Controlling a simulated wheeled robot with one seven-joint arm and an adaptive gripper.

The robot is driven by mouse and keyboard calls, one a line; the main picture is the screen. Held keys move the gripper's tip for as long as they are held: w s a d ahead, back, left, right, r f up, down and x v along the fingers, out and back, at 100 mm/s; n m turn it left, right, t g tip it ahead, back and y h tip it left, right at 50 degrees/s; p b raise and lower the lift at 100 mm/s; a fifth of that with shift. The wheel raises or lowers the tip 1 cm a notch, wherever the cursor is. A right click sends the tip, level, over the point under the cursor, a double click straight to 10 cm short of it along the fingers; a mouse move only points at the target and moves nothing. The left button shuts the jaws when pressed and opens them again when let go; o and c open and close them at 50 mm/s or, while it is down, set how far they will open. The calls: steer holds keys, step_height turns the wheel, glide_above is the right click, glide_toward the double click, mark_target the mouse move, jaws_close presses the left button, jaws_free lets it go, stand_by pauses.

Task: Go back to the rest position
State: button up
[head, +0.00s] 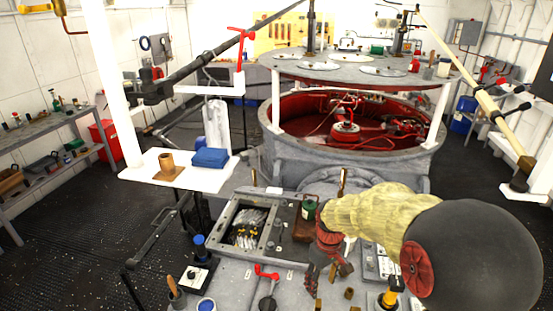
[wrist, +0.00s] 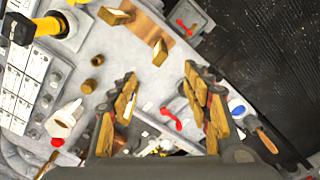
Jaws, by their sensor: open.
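My gripper (head: 326,280) hangs at the end of my arm over the front part of the grey worktop (head: 225,272), fingers pointing down. In the wrist view my gripper (wrist: 162,92) shows its two wooden-looking fingers wide apart with nothing between them. Bare grey surface and a red lever (wrist: 171,118) show below and beyond the fingers. The arm, with a yellow sleeve and a dark round joint, reaches in from the right in the head view and hides part of the worktop.
Near my gripper stand a red-handled lever (head: 266,271), a brass cylinder (head: 349,293), a yellow-and-black piece (head: 390,292) and a green jar (head: 309,208). An open grey frame (head: 228,212) holds cables. Behind are a large round red-lined housing (head: 285,138) and a white shelf (head: 140,173) with a blue folded item (head: 210,158).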

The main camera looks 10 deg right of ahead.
steer(key=s+r+m+t+b, duration=0.2)
steer(key=s+r, duration=0.6)
steer(key=s, duration=0.3)
steer(key=s+r+m+t+b, duration=0.2)
steer(key=s+r, duration=0.5)
steer(key=s, duration=0.4)
steer(key=shift+r+m+t+b, duration=0.35)
steer(key=shift+r+m+t, duration=0.05)
steer(key=shift+t, duration=0.4)
steer(key=shift+c, duration=0.7)
